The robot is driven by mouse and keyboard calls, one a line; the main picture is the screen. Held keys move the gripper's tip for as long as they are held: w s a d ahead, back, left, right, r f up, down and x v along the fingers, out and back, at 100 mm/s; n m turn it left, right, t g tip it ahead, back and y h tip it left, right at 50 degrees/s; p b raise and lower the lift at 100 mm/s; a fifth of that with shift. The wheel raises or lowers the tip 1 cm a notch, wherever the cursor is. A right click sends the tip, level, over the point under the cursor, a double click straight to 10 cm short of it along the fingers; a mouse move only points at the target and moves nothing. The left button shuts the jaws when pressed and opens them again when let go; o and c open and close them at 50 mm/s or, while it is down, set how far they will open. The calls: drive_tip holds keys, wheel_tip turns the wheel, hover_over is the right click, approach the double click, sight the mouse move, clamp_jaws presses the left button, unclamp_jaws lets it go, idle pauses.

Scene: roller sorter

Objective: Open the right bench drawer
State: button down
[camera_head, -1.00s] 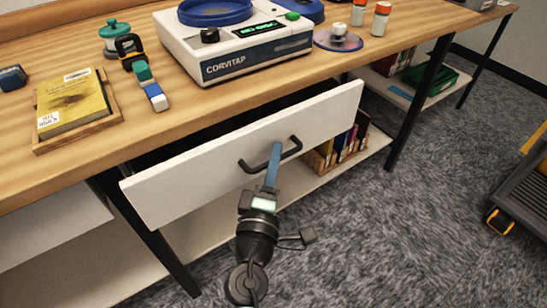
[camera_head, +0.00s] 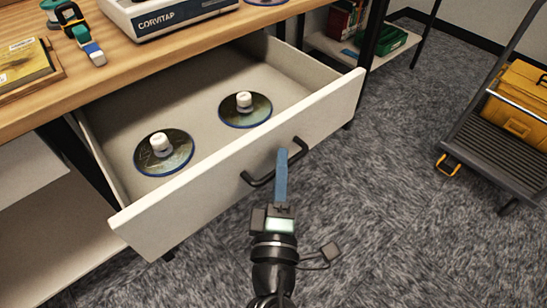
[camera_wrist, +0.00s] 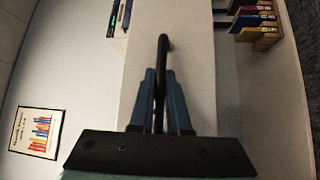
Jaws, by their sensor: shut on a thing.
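The white bench drawer (camera_head: 245,167) is pulled well out from under the wooden bench top in the head view. Two dark discs with white knobs lie inside it, a left disc (camera_head: 177,161) and a right disc (camera_head: 257,112). My gripper (camera_head: 281,165) is at the black bar handle (camera_head: 299,146) on the drawer front. In the wrist view, the blue fingers of my gripper (camera_wrist: 160,95) are closed around the black handle (camera_wrist: 162,48). The drawer front (camera_wrist: 190,60) lies behind it.
A CORVITAP device (camera_head: 165,12), a yellow book (camera_head: 20,66) and small items stand on the bench (camera_head: 112,62). A cart (camera_head: 500,135) with a yellow case (camera_head: 520,100) stands at right. The carpet between the drawer and cart is clear.

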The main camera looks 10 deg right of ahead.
drive_tip(key=shift+s+d, duration=0.15)
drive_tip(key=shift+s, duration=0.2)
drive_tip(key=c, duration=1.2)
unclamp_jaws()
drive_tip(key=shift+o, duration=0.2)
drive_tip(key=b+v, duration=0.7)
drive_tip(key=v, duration=0.6)
